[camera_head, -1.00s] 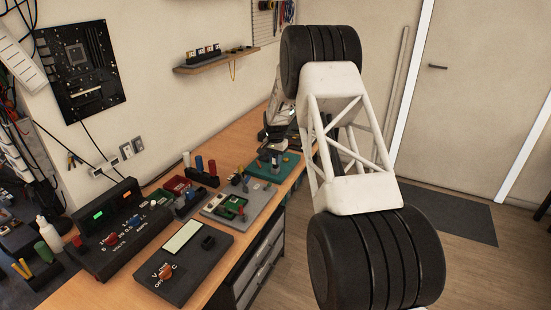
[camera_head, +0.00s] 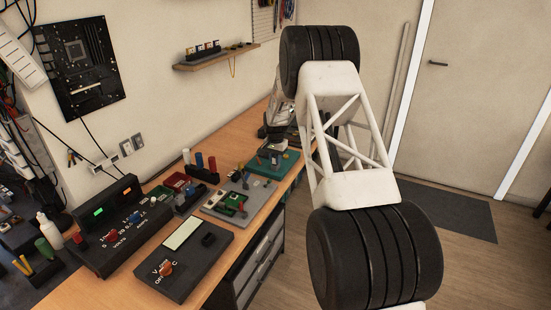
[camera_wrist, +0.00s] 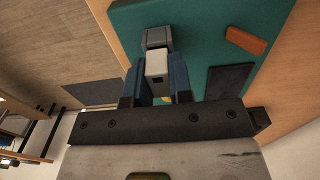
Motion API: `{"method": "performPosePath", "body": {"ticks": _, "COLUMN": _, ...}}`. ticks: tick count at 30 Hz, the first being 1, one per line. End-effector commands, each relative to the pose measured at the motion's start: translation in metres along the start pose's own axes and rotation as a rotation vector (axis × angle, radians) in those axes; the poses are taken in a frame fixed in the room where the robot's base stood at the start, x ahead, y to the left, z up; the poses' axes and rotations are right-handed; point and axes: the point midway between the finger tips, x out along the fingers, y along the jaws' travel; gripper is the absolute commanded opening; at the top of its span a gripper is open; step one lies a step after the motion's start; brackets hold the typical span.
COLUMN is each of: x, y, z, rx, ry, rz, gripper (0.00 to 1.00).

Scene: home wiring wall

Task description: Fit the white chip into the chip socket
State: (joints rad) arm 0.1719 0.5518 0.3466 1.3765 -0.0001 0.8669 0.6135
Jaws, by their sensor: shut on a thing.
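In the wrist view, my gripper (camera_wrist: 157,82) has its two blue fingers shut on the white chip (camera_wrist: 156,62), a small pale block with a dark notch. A grey block (camera_wrist: 157,37) lies just beyond the chip, at the edge of the teal board (camera_wrist: 205,50). I cannot tell whether the chip touches it, or whether it is the chip socket. In the head view, my gripper (camera_head: 275,153) is small and partly hidden over the teal board (camera_head: 285,165), and the chip cannot be made out there.
The teal board also carries an orange-brown block (camera_wrist: 245,40) and a dark rectangular plate (camera_wrist: 228,80). A grey board with green parts (camera_head: 262,196), a black meter (camera_head: 190,262) and a power supply (camera_head: 120,228) stand nearer on the wooden bench (camera_head: 160,180).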

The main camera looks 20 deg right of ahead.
Motion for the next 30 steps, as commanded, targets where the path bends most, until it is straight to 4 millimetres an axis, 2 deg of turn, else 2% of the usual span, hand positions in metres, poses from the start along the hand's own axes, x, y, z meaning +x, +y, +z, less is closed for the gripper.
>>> {"method": "performPosePath", "body": {"ticks": 4, "x": 0.003, "y": 0.000, "z": 0.000, "rx": 0.000, "ry": 0.000, "rz": 0.000, "gripper": 0.00}}
{"method": "performPosePath", "body": {"ticks": 5, "x": 0.003, "y": 0.000, "z": 0.000, "rx": 0.000, "ry": 0.000, "rz": 0.000, "gripper": 0.23}}
{"method": "performPosePath", "body": {"ticks": 10, "x": 0.002, "y": 0.000, "z": 0.000, "rx": 0.000, "ry": 0.000, "rz": 0.000, "gripper": 0.49}}
{"method": "performPosePath", "body": {"ticks": 22, "x": -0.001, "y": 0.000, "z": 0.000, "rx": 0.000, "ry": 0.001, "rz": 0.000, "gripper": 0.50}}
{"method": "performPosePath", "body": {"ticks": 30, "x": -0.024, "y": 0.000, "z": 0.000, "rx": 0.000, "ry": 0.001, "rz": 0.000, "gripper": 0.50}}
